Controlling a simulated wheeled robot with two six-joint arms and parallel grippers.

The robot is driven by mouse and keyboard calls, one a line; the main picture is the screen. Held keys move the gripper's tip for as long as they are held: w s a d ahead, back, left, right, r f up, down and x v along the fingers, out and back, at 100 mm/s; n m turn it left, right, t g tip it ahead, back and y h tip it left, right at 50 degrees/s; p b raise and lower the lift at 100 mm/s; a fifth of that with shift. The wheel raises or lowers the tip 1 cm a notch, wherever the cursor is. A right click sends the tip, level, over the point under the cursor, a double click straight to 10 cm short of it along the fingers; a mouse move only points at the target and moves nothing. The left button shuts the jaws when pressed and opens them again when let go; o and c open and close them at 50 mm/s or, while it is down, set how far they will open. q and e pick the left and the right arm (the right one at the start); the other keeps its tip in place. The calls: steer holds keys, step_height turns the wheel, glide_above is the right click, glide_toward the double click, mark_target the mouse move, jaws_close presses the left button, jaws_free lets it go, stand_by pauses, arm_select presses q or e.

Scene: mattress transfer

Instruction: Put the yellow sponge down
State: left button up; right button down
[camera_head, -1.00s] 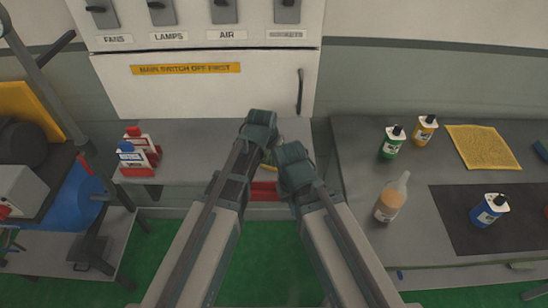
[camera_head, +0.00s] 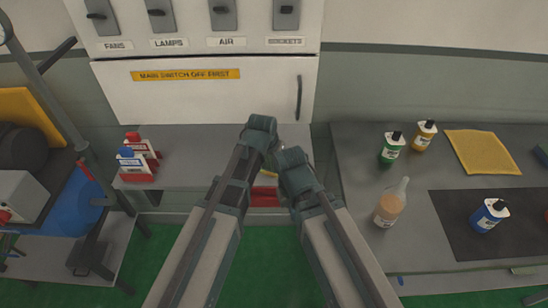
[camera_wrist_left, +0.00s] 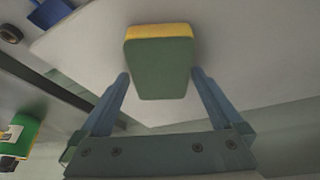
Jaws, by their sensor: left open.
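The yellow sponge (camera_wrist_left: 160,62) shows in the left wrist view with a yellow edge and a broad green face. It lies just beyond and between the fingertips of my left gripper (camera_wrist_left: 160,76), which is open, with a gap on both sides. In the head view my left gripper (camera_head: 262,132) is over the grey bench, and a small strip of yellow shows between the arms, partly hidden. My right gripper (camera_head: 291,160) is beside it, lower and to the right; its fingers are hidden by its own wrist.
A red object (camera_head: 265,197) shows between my arms at the bench's front edge. Red and blue bottles (camera_head: 138,160) stand at the left of the grey bench (camera_head: 195,150). The right table (camera_head: 350,150) holds several bottles and a yellow cloth (camera_head: 482,152). A switch panel (camera_head: 205,95) is behind.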

arm_select(q)
steer(key=p+v, duration=1)
steer(key=v, duration=0.1)
steer(key=shift+s+r, duration=0.2)
steer(key=shift+r, duration=0.15)
steer(key=s+a+f+n+g+y, duration=0.1)
steer(key=s+a+n+g, duration=0.1)
steer(key=s+a, duration=0.45)
steer(key=s+a+f+n+g+y, duration=0.1)
steer(key=s+a+n, duration=0.15)
steer(key=a, duration=0.65)
steer(key=s+d+f+m+g+b, duration=0.1)
steer(key=s+d+m, duration=0.15)
steer(key=d, duration=0.25)
steer(key=s+d+f+m+b, duration=0.2)
steer(key=s+d, duration=0.2)
steer(key=d, duration=0.2)
step_height(320, 180, down, 18)
steer(key=b, duration=1.8)
steer(key=shift+w+y, duration=0.2)
steer(key=shift+y, duration=0.2)
